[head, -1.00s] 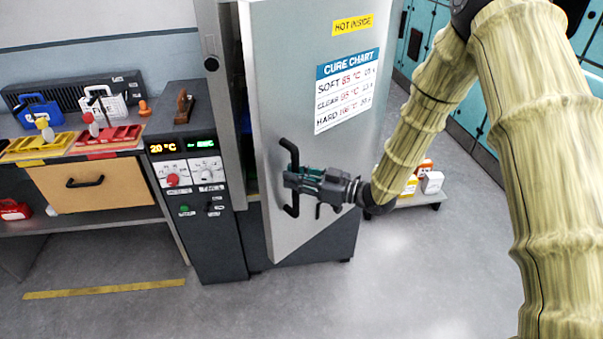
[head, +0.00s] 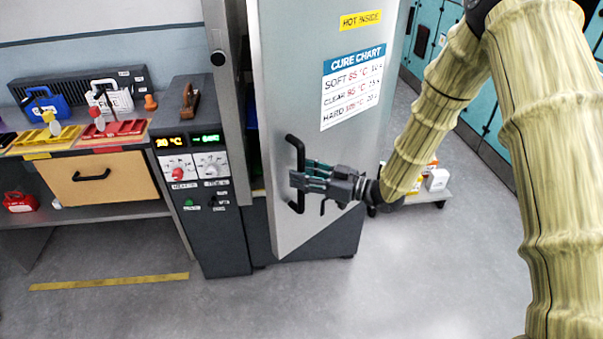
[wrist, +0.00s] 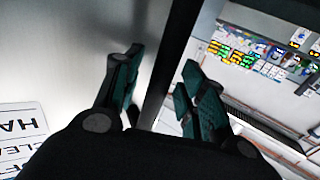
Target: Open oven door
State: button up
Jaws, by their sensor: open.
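The oven door (head: 288,75) is a tall pale metal panel with a yellow HOT INSIDE label and a cure chart. It stands ajar, with a dark gap on its left side. Its black bar handle (head: 296,150) is upright near the door's left edge. My gripper (head: 298,182) is open at the lower part of the handle. In the wrist view the dark handle bar (wrist: 172,60) runs between the two spread green-padded fingers (wrist: 158,95). I cannot tell whether either finger touches it.
The control panel (head: 205,170) with dials stands left of the door. A bench with a wooden drawer (head: 98,180) and coloured trays is further left. A low trolley (head: 425,195) with small boxes stands behind the door at right. The floor in front is clear.

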jog(key=v, duration=1.1)
jog(key=shift+d, duration=0.2)
jog(key=shift+f, duration=0.1)
jog(key=s+d+f+m+h, duration=0.2)
jog(key=s+f+m+h, duration=0.35)
jog(key=f, duration=0.75)
jog(key=s+d+f+m+h, duration=0.2)
jog(key=s+f+m+h, duration=0.4)
jog(key=f, duration=0.7)
jog(key=s+d+f+g+h, duration=0.1)
jog(key=s+d+f+g, duration=0.1)
jog(key=s, duration=0.7)
jog(key=s+d+f+m+g+h, duration=0.1)
jog(key=s+f, duration=0.3)
jog(key=s, duration=0.4)
jog(key=s+d+f+m+g+h, duration=0.1)
jog(key=s+d+f+g+h, duration=0.2)
jog(key=s, duration=0.6)
jog(key=shift+s+f+g, duration=0.3)
jog(key=shift+s+g, duration=0.05)
jog(key=shift+g, duration=0.15)
jog(key=shift+d, duration=0.15)
